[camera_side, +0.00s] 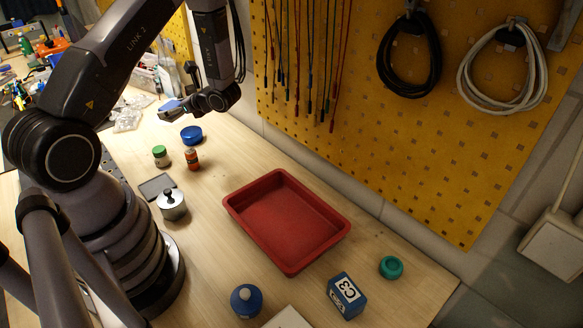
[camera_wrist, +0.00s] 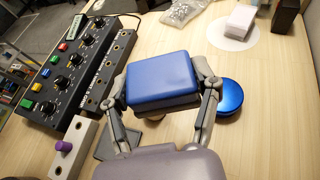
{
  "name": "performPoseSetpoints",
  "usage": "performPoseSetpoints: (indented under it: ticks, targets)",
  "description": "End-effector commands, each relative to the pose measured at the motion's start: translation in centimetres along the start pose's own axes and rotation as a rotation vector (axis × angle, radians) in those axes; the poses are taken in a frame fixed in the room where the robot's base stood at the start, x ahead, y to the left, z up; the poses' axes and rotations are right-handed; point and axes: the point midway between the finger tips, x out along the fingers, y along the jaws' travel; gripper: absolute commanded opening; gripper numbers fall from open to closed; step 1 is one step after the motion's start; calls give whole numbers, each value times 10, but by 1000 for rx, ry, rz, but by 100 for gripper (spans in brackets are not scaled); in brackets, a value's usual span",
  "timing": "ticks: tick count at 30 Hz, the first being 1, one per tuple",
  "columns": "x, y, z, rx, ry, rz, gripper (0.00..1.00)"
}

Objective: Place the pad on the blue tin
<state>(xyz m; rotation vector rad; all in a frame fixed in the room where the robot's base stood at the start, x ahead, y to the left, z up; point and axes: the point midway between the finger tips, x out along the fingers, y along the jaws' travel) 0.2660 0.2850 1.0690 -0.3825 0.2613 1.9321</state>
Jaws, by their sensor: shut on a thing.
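The pad is a blue rectangular block (camera_wrist: 162,80) held between the two fingers of my gripper (camera_wrist: 163,98) in the wrist view. In the side view my gripper (camera_side: 172,112) is in the air near the back wall, with a little of the blue pad (camera_side: 169,104) showing by its fingers. The blue tin (camera_side: 191,134) is round and low and stands on the bench below and to the right of the fingertips. In the wrist view the tin (camera_wrist: 230,96) is just right of the right finger, apart from the pad. Nothing is seen on its lid.
A green-lidded jar (camera_side: 160,156) and an orange bottle (camera_side: 192,159) stand near the tin. A metal weight (camera_side: 172,207) and red tray (camera_side: 287,222) are nearer. A control box (camera_wrist: 75,65) with knobs lies left in the wrist view; a white block (camera_wrist: 240,20) is at upper right.

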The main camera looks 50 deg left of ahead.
Motion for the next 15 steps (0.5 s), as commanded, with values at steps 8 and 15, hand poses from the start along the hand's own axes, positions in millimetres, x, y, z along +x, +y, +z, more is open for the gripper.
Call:
performPoseSetpoints:
  ticks: [8, 15]
  targets:
    - [41, -55, -32, 1, 0, 2, 34]
    - [58, -74, -51, 0, 0, 2, 34]
